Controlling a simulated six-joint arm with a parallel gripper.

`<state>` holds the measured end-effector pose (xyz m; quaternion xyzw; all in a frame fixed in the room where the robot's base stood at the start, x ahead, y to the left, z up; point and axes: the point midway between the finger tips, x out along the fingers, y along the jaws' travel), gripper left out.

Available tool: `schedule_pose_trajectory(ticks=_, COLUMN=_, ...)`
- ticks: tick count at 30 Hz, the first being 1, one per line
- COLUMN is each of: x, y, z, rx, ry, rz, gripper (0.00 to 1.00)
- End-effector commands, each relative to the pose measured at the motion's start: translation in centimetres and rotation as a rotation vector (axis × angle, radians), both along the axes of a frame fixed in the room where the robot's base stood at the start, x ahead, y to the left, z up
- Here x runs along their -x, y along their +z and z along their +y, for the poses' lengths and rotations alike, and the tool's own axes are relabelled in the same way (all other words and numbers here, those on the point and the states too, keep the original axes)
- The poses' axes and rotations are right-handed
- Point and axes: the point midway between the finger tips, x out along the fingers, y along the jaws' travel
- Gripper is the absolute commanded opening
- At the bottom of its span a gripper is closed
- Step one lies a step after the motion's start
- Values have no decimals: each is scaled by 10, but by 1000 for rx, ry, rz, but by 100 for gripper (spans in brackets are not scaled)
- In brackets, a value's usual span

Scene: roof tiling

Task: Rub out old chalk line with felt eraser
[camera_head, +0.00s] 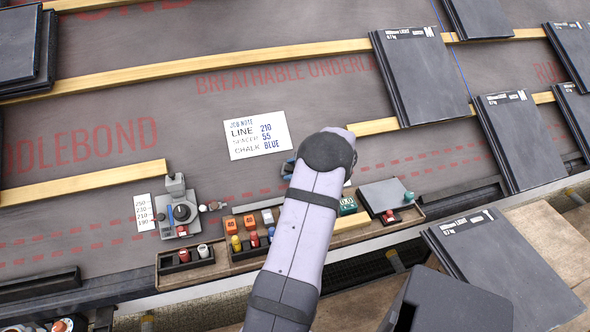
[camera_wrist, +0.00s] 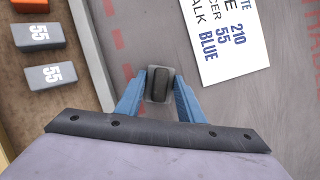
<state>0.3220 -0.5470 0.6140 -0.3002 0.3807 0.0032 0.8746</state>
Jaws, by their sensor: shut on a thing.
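My gripper (camera_wrist: 160,95) is shut on a small dark grey block with a lighter rim, which looks like the felt eraser (camera_wrist: 159,84). It is over the grey underlay, just left of the job note in the wrist view. In the head view my arm hides most of the gripper; only a bluish bit of it (camera_head: 288,169) shows. I cannot tell whether the eraser touches the underlay. A thin blue line (camera_head: 459,66), like chalk, runs between slate stacks at the upper right in the head view, well away from my gripper. No chalk line shows in the wrist view.
The job note (camera_head: 257,136) reads line 210, spacer 55, chalk blue. A wooden tray (camera_head: 222,268) holds coloured blocks and spacers along the front. A grey device (camera_head: 177,213) stands left, beside a scale card (camera_head: 144,212). Slate stacks (camera_head: 420,75) and wooden battens (camera_head: 190,67) cross the underlay.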

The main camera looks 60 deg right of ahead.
Motion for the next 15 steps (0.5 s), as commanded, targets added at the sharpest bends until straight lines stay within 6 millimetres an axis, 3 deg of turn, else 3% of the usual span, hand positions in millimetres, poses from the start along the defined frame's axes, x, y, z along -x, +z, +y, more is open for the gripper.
schedule_pose_trajectory(ticks=15, x=-9, y=0, z=11, rx=-2, ry=1, rz=0, gripper=17)
